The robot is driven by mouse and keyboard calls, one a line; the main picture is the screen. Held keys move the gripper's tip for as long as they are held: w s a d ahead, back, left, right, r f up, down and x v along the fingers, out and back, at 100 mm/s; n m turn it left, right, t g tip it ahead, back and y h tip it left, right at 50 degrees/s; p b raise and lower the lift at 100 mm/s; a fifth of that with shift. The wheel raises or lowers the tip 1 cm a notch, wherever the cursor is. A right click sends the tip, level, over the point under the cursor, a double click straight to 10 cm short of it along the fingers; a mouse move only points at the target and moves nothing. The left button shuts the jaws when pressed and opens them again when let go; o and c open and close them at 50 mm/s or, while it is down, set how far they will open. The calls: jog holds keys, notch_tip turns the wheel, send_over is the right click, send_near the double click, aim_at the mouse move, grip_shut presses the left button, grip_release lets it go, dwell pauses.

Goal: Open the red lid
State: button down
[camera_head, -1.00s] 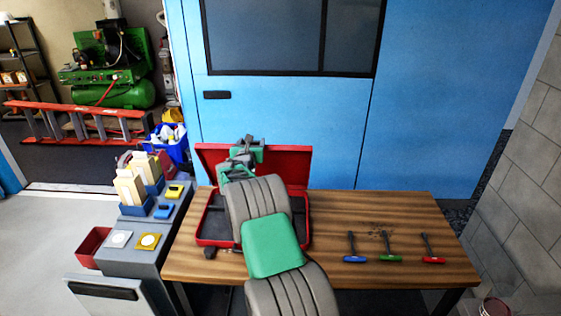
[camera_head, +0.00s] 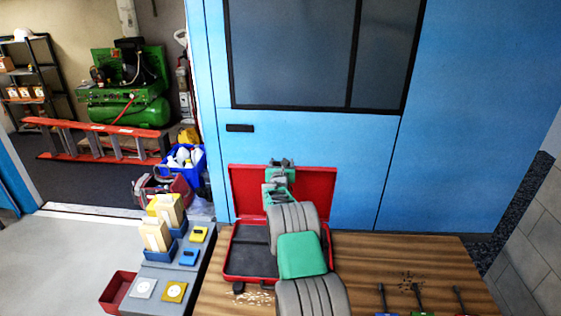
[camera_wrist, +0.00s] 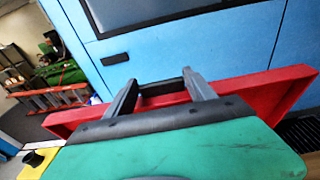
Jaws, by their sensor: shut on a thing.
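The red lid (camera_head: 247,190) of the red case stands raised at the back of its case base (camera_head: 247,274), with its inside facing me. It also shows in the wrist view as a wide red edge (camera_wrist: 262,92). My gripper (camera_head: 281,163) is at the middle of the lid's top edge. In the wrist view, my gripper's two fingers (camera_wrist: 162,86) stand apart, with a dark bar, perhaps the lid's handle, between them. My arm hides part of the case's right side.
The case stands on a wooden table (camera_head: 360,270) with several small tools at the front right. A grey cabinet (camera_head: 205,255) with boxes and small yellow and blue items adjoins on the left. A blue wall (camera_head: 320,140) rises close behind the lid.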

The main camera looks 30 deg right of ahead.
jog(key=shift+s+d+r, duration=0.1)
jog(key=shift+d, duration=0.4)
jog(key=shift+s+d+r, duration=0.1)
jog(key=shift+d, duration=0.4)
jog(key=shift+w+a, duration=0.1)
jog(key=shift+a, duration=0.2)
jog(key=c, duration=0.7)
grip_release()
jog(key=o, duration=0.4)
jog(key=shift+f, duration=0.15)
jog(key=shift+s+a, duration=0.15)
jog(key=shift+s, duration=0.05)
jog(key=b+v, duration=0.2)
jog(key=v, duration=0.5)
jog(key=shift+s+a, duration=0.15)
jog(key=shift+s, duration=0.05)
